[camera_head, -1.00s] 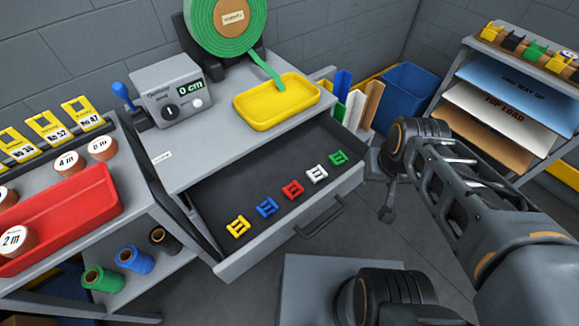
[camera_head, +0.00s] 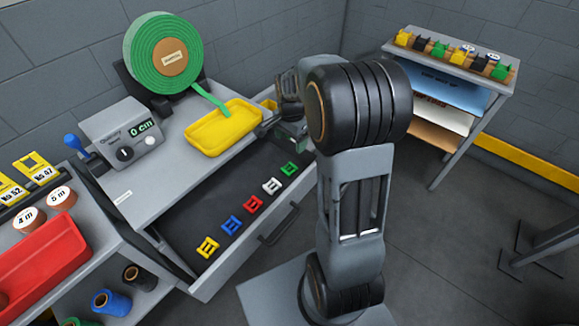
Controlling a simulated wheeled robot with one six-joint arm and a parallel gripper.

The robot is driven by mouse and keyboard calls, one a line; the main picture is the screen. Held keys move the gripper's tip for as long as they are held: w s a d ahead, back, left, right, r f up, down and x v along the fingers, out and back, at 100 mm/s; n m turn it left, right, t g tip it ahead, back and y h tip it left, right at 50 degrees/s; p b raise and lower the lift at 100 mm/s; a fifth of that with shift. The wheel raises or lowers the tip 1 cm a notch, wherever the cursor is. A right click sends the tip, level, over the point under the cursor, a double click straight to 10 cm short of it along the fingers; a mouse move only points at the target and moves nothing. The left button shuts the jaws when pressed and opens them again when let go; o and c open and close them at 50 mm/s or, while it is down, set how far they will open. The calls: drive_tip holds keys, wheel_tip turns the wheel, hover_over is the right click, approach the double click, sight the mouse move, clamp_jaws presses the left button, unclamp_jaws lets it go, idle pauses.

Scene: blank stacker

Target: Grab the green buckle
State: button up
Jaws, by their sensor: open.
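The green buckle (camera_head: 289,169) lies in the open dark drawer (camera_head: 186,219), at the right end of a row of buckles. It is in plain view and nothing touches it. My gripper (camera_head: 274,128) is partly hidden by my arm. It is open, above the far right end of the drawer beside the yellow tray, and appears just behind the green buckle in the picture, apart from it.
White (camera_head: 271,186), red (camera_head: 253,204), blue (camera_head: 231,225) and yellow (camera_head: 207,247) buckles lie in the same row. The yellow tray (camera_head: 205,142) stands on the worktop by the green webbing roll (camera_head: 150,50). A shelf rack (camera_head: 440,95) stands at the right.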

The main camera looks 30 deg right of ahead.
drive_tip(key=b, duration=0.1)
hover_over(290, 167)
wheel_tip(290, 167, down, 9)
drive_tip(key=shift+s+d+r, duration=0.1)
drive_tip(key=shift+s+r, duration=0.05)
drive_tip(key=shift+r, duration=0.05)
drive_tip(key=shift+w+f+b, duration=0.2)
drive_tip(key=shift+f+b, duration=0.25)
drive_tip(key=shift+f, duration=2.05)
drive_tip(key=c, duration=1)
drive_tip(key=shift+r, duration=0.15)
